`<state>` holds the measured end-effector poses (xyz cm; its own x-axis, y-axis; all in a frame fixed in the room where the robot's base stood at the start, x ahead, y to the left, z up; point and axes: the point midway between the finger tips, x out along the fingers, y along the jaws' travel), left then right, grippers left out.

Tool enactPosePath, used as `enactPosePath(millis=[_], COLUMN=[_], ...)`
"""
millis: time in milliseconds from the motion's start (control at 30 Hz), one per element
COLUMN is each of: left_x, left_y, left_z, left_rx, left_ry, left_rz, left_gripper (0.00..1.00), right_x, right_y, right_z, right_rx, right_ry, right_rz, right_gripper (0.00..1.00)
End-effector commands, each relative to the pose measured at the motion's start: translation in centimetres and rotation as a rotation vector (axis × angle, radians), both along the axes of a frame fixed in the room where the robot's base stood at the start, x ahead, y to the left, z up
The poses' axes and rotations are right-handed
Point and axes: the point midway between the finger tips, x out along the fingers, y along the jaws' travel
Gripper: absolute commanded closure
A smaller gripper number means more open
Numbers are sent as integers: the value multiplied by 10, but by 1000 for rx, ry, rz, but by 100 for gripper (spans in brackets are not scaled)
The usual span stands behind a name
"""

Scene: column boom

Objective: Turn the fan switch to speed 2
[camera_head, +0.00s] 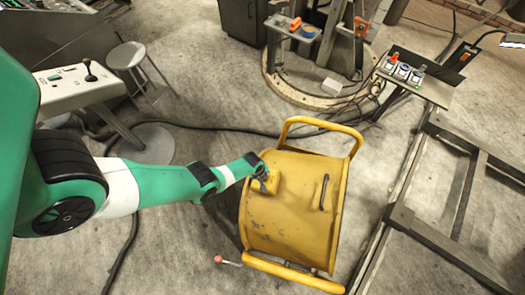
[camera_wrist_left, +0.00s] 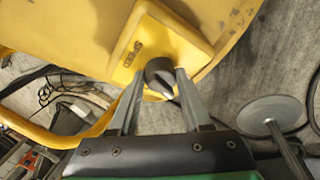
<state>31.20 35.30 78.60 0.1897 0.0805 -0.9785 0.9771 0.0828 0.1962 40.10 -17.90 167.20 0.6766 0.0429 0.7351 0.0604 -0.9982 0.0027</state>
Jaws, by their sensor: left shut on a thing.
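The yellow fan (camera_head: 292,205) stands on the floor in the middle of the head view, with its yellow tube frame around it. The fan switch, a dark round knob (camera_wrist_left: 159,74) with a light pointer mark, sits on a raised yellow plate (camera_wrist_left: 178,47) on the fan body. My left gripper (camera_wrist_left: 158,88) is shut on the knob, one finger on each side. In the head view my left gripper (camera_head: 262,175) reaches the fan's upper left side. My right gripper is not in view.
A grey stool (camera_head: 126,56) and a control console (camera_head: 78,84) stand at the upper left. A dark cable crosses the floor behind the fan. A small shelf (camera_head: 425,84) with several items and a metal floor frame (camera_head: 398,218) lie to the right.

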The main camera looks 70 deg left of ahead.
Motion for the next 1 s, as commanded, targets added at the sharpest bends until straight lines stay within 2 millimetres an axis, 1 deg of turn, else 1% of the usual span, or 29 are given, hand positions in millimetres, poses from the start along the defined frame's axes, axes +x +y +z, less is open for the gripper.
enactPosePath(millis=[467, 767, 1000], left_x=[-5, -6, -7], left_y=[0, 0, 1], left_z=[-3, -4, -5], left_rx=[116, 189, 247], left_ry=[-81, -133, -172], left_rz=[-425, -694, -903], left_gripper=[100, 100, 100], right_x=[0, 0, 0], right_y=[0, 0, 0], right_z=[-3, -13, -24], right_rx=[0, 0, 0], right_ry=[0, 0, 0], right_rz=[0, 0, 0], right_gripper=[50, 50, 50])
